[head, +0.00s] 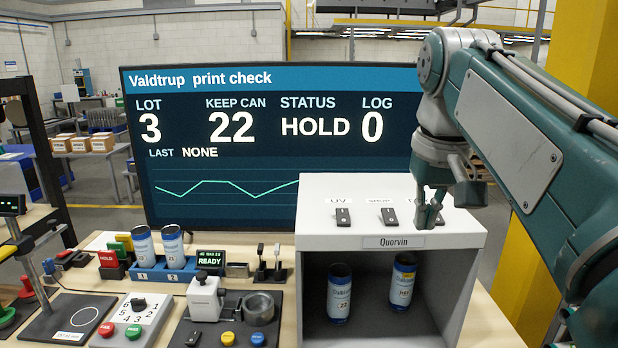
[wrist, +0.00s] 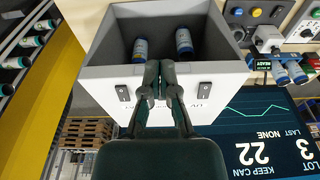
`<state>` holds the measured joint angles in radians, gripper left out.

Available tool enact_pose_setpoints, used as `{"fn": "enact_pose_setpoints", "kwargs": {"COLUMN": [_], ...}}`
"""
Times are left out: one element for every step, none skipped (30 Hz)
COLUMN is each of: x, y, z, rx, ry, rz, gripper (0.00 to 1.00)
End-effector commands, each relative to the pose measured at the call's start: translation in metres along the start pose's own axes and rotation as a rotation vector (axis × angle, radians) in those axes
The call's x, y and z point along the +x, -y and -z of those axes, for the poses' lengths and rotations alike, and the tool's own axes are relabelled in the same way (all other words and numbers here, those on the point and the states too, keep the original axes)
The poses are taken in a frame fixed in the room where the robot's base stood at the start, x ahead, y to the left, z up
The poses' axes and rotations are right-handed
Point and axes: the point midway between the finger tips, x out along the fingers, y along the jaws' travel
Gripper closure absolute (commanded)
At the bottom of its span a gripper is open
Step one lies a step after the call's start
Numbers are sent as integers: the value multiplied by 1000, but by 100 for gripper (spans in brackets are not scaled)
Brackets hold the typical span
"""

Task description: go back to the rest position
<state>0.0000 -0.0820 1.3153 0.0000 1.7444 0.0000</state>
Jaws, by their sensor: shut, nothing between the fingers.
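My gripper (head: 428,220) is shut and empty. In the head view it hangs at the top front right of a white box labelled Quorvin (head: 470,235), in front of the right end of the row of switches. It hides the label there; I cannot tell whether it touches the box. In the wrist view my gripper's fingers (wrist: 159,75) are together, in front of the box's edge (wrist: 215,85), between two black switches. My green arm reaches in from the right.
Two cans, one left (head: 339,294) and one right (head: 403,283), stand inside the box. Two more cans stand in a blue rack (head: 160,273). Behind is a screen (head: 270,140) reading HOLD, LOG 0. A stamping device (head: 205,300) and button panels crowd the bench's left.

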Motion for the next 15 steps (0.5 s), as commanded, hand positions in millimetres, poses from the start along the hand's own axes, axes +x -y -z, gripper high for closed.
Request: {"fn": "enact_pose_setpoints", "kwargs": {"x": [3,4,6,7,9,11,13,15,18,21,23,27,30,34,39], "y": [0,0,0,0,0,0,0,0,0,0,0,0,0,0,0], "z": [-2,-4,-6,-7,-8,-11,-13,-15,-18,-20,-22,-26,-29,-32,-37], "rx": [0,0,0,0,0,0,0,0,0,0,0,0,0,0,0], "ry": [-3,-5,-11,-14,-17,-23,-27,-32,-38,-43,-49,-57,-63,-69,-78], "rz": [0,0,0,0,0,0,0,0,0,0,0,0,0,0,0], "gripper": [100,100,100,100,100,100,100,100,100,100,100,100,100,100,100]}}
